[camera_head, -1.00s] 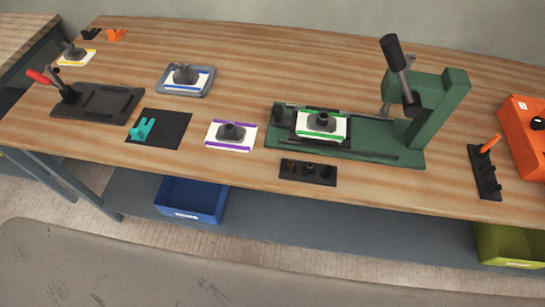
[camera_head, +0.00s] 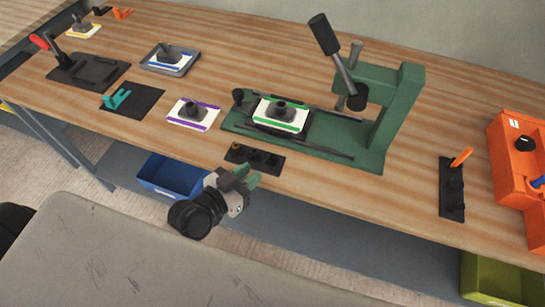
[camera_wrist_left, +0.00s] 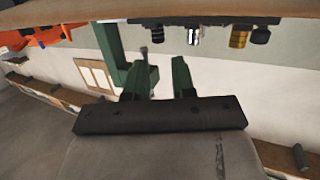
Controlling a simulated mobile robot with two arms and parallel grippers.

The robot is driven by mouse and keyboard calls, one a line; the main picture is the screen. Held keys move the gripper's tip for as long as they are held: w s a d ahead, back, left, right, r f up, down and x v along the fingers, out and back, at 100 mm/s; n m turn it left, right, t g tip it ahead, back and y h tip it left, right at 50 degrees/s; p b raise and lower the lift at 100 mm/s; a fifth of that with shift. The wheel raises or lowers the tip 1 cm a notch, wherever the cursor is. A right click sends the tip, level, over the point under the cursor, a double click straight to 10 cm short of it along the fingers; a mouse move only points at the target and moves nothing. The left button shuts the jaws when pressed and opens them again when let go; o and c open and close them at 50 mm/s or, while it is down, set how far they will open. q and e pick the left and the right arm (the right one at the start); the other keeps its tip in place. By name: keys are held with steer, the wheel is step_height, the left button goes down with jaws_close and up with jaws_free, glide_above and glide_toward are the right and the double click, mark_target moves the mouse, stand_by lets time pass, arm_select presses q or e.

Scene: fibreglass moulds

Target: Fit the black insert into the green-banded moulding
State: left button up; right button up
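The green-banded moulding (camera_head: 262,121), white with green stripes and a dark grey boss, sits in the bed of the green press (camera_head: 372,145). A black rack (camera_head: 240,157) with several small inserts stands in front of the press. The black insert (camera_head: 274,160) appears to be at its right end; in the left wrist view it (camera_wrist_left: 157,33) hangs inverted near the silver and brass ones. My left gripper (camera_head: 243,176) is in front of the rack, apart from it. Its green fingers (camera_wrist_left: 156,80) are open and empty. My right gripper is not in view.
A purple-banded moulding (camera_head: 181,119), a blue-banded one in a tray (camera_head: 154,67) and a toggle clamp fixture (camera_head: 88,75) lie to the left. A tool rack (camera_head: 452,195) and an orange box (camera_head: 512,165) stand at right. The press lever (camera_head: 323,33) is raised.

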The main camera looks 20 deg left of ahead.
mark_target(272, 158)
arm_select(q)
steer(key=shift+x, duration=0.85)
steer(key=x, duration=0.2)
steer(key=p+x, duration=0.1)
steer(key=x, duration=0.1)
steer(key=shift+w+d+r, duration=0.15)
steer(key=shift+d+r, duration=0.05)
steer(key=shift+w+d+f, duration=0.15)
steer(key=shift+w, duration=0.2)
jaws_close()
